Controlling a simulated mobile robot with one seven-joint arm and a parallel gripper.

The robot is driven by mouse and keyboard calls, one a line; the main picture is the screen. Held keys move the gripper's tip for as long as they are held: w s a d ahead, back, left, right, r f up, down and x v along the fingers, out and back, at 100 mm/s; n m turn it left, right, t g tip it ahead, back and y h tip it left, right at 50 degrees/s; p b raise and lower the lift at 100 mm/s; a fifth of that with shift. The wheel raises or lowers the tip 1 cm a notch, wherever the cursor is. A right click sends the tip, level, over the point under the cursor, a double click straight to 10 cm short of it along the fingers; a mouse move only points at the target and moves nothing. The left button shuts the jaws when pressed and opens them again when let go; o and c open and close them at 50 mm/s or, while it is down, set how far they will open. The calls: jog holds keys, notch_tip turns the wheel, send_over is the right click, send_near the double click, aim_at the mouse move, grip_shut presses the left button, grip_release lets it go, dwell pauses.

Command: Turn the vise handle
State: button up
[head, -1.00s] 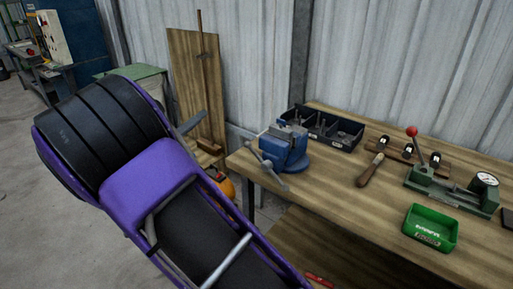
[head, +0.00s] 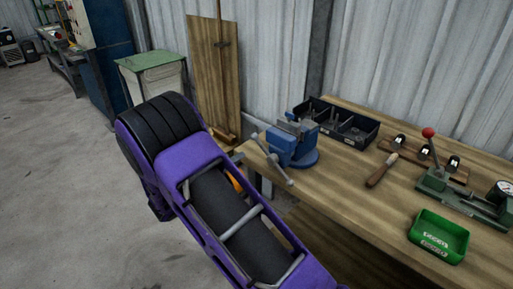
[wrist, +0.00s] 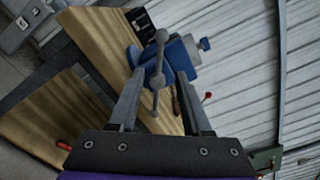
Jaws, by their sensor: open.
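The blue vise (head: 293,143) stands at the left corner of the wooden workbench. Its grey handle (head: 273,161), a bar with knobbed ends, hangs slanted on the vise's near left side. In the wrist view the vise (wrist: 182,54) is ahead, with the handle (wrist: 158,66) running lengthwise in the picture between the two fingers. My gripper (wrist: 161,74) is open and empty, its fingers on either side of the handle as seen from the wrist. I cannot tell how far the tips are from it. In the head view my purple arm hides the gripper.
The workbench (head: 335,205) carries a black divided bin (head: 355,134) behind the vise, a wooden-handled tool (head: 381,170), a green tray (head: 438,237) and a green lever press (head: 460,200). A wooden board (head: 214,75) leans on the wall. A green-topped cabinet (head: 151,77) stands left.

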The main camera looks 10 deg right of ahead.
aim_at(259, 146)
jog(key=x, duration=0.9)
jog(key=shift+w+d, duration=0.2)
jog(key=shift+d, duration=0.1)
jog(key=shift+c, duration=0.3)
grip_shut()
dwell(0.6)
